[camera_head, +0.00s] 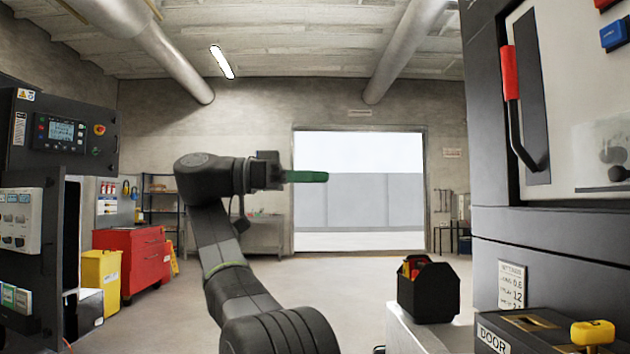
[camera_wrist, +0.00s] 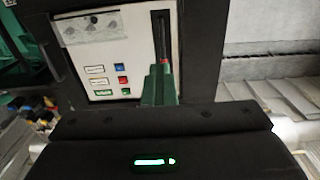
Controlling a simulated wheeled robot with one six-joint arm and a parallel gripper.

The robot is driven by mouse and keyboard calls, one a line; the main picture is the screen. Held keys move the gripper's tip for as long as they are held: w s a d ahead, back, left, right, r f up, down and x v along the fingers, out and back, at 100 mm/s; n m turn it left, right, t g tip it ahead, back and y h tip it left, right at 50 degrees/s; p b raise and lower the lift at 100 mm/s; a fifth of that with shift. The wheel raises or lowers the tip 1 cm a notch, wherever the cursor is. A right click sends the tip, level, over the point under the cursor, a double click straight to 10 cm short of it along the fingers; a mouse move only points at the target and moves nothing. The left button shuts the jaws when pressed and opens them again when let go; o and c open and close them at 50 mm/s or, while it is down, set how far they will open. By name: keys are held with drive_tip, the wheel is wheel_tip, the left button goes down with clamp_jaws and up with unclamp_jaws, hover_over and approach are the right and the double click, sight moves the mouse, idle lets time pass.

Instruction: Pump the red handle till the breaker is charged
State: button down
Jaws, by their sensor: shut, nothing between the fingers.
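The red handle (camera_head: 509,72) is a red grip on a black curved lever, upright at the right side of the head view. It is mounted in a dark slot on the pale front panel (camera_head: 585,110) of the breaker. In the wrist view the panel (camera_wrist: 95,55) shows its dark slot and the lever with some red (camera_wrist: 160,35), just beyond my fingertips. My gripper (camera_head: 308,177) has green fingers, shut and empty, pointing right toward the breaker with a gap between. The shut fingers also show in the wrist view (camera_wrist: 160,72), partly covering the slot's near end.
A blue button (camera_head: 614,34) and a red one sit at the panel's upper right. A control cabinet (camera_head: 60,135) and red tool chest (camera_head: 140,258) stand left. The middle floor is clear.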

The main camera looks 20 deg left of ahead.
drive_tip(key=s+a+f+b, duration=0.1)
drive_tip(key=s+a+f, duration=0.1)
drive_tip(key=a, duration=0.3)
drive_tip(key=shift+a, duration=0.4)
drive_tip(key=c, duration=1)
unclamp_jaws()
drive_tip(key=shift+f, duration=0.1)
